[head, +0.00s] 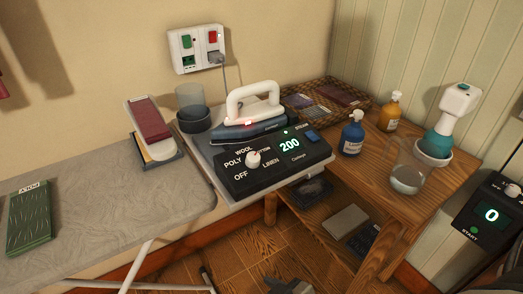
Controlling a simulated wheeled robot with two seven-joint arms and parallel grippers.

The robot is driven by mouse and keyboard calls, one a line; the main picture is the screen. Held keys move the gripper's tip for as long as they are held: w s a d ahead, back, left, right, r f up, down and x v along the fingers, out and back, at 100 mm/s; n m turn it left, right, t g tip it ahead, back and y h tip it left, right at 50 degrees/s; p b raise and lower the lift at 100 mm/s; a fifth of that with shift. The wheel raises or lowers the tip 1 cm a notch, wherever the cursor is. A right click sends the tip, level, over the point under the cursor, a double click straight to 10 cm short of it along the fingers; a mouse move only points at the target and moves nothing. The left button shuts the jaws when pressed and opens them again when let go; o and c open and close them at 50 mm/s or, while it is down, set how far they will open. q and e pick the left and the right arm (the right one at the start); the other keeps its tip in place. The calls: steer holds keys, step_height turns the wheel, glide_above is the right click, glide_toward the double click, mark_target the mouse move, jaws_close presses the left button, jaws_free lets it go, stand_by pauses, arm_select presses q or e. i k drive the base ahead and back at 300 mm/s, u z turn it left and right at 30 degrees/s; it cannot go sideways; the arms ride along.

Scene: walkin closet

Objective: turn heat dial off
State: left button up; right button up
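The heat dial (253,158) is a white knob on the black sloping control panel (230,185) of the iron station. OFF, POLY, WOOL, a partly hidden label and LINEN surround it. I cannot tell which label the knob points to. The green display (290,144) reads 200. The white and dark blue iron (252,105) rests on the station behind the panel, with a small red light showing.
The station sits at the end of the grey ironing board (100,200). A wooden table (430,185) on the right holds blue (352,136) and orange (390,112) bottles, a clear jug (407,175) and a wicker tray (369,101). A cord runs to the wall socket (197,48).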

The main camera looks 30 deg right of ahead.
mark_target(253, 159)
steer(key=u, duration=0.85)
steer(key=k, duration=0.8)
steer(key=z, duration=0.75)
steer(key=i, duration=0.55)
